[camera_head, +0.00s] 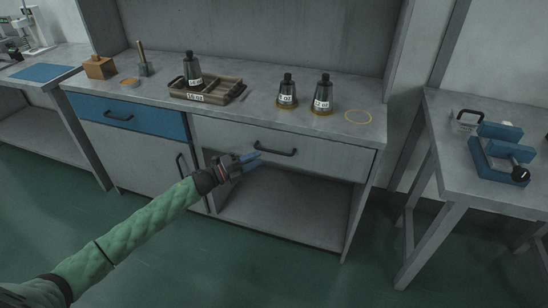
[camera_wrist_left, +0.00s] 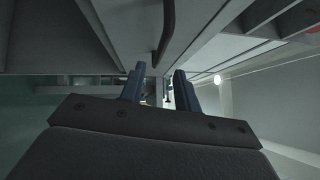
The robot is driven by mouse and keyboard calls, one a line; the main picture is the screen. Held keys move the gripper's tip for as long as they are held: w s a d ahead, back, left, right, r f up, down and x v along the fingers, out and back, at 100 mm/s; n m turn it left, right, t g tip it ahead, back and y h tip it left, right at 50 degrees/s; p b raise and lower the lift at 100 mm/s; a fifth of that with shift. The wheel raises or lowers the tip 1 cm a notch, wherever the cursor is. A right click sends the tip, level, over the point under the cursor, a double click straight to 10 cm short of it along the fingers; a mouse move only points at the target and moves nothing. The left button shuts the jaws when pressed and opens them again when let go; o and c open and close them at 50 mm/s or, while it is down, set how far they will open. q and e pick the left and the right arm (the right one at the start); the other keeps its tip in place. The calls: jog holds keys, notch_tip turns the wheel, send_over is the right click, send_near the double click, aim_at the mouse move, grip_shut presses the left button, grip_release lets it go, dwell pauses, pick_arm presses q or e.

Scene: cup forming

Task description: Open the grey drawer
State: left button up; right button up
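The grey drawer (camera_head: 330,160) is shut, in the workbench just right of the blue drawer. Its dark bar handle (camera_head: 275,149) is on its front, left of the middle. My left gripper (camera_head: 254,158) is close to the left end of this handle in the head view. In the left wrist view, its two blue fingers (camera_wrist_left: 158,76) stand apart with nothing visible between them. A dark bar, apparently the handle (camera_wrist_left: 167,32), shows beyond the fingertips, not clearly between them. My right gripper is not in view.
The blue drawer (camera_head: 130,115) and a cabinet door with a vertical handle (camera_head: 181,166) are on the left. An open shelf space (camera_head: 285,205) lies below the grey drawer. Weights (camera_head: 322,95) and a tray (camera_head: 225,93) stand on the worktop. A side table (camera_head: 460,165) is at right.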

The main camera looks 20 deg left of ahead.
aim_at(273, 152)
pick_arm(q)
jog(key=shift+p+x, duration=0.45)
jog(key=shift+x, duration=3.4)
jog(key=shift+w+a, duration=0.1)
grip_shut()
